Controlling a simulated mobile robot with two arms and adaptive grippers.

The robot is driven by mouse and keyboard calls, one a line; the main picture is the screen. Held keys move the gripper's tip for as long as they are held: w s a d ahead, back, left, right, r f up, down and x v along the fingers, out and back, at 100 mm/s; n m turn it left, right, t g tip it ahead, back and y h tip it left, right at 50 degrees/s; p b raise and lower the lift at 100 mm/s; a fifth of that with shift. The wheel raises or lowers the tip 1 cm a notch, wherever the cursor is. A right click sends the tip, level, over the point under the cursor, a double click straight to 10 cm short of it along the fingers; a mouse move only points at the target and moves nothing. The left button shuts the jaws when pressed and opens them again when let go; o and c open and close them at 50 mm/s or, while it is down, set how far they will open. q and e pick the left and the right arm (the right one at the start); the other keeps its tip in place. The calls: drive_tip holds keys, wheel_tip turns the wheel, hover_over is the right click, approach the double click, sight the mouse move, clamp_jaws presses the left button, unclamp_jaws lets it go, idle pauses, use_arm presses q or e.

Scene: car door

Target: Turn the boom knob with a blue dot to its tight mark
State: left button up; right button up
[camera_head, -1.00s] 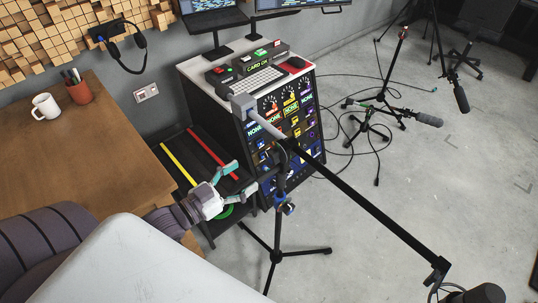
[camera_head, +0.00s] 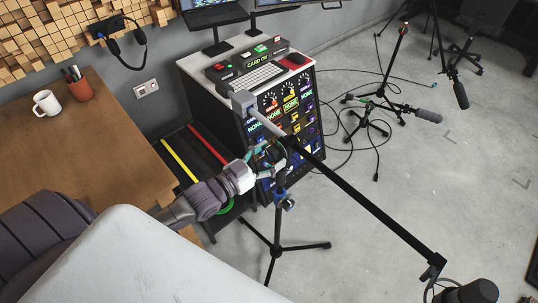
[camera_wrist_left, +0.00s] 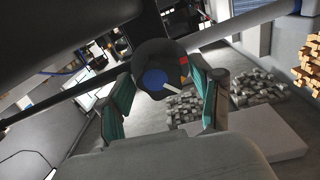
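The boom knob (camera_wrist_left: 148,60) is black with a blue dot (camera_wrist_left: 154,80) on its face, in the upper middle of the left wrist view. A white pointer line runs from the dot toward the lower right. A red mark and an orange mark sit at the knob's right side. My left gripper (camera_head: 273,158) is at the top of the mic stand (camera_head: 277,235), where the boom (camera_head: 370,207) crosses. Its teal fingers (camera_wrist_left: 160,92) are open, one on each side of the knob. I cannot tell whether they touch it. My right gripper is not in view.
A blue knob (camera_head: 288,204) sits lower on the stand. A rack console (camera_head: 290,105) stands just behind. The boom reaches right to a black microphone (camera_head: 470,293). A wooden table (camera_head: 80,150) with a mug (camera_head: 46,103) is at left.

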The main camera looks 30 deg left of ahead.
use_arm(q)
drive_tip(key=c, duration=0.9)
drive_tip(key=shift+o, duration=0.2)
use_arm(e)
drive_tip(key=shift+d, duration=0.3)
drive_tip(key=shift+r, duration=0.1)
use_arm(q)
drive_tip(key=m+p, duration=0.1)
drive_tip(key=m, duration=0.2)
drive_tip(key=shift+m, duration=0.4)
drive_tip(key=shift+m+p, duration=0.4)
drive_tip(key=shift+m, duration=1.7)
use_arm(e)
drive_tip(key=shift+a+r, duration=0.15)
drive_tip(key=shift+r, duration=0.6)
use_arm(q)
drive_tip(key=o, duration=1.1)
drive_tip(key=shift+o, duration=0.2)
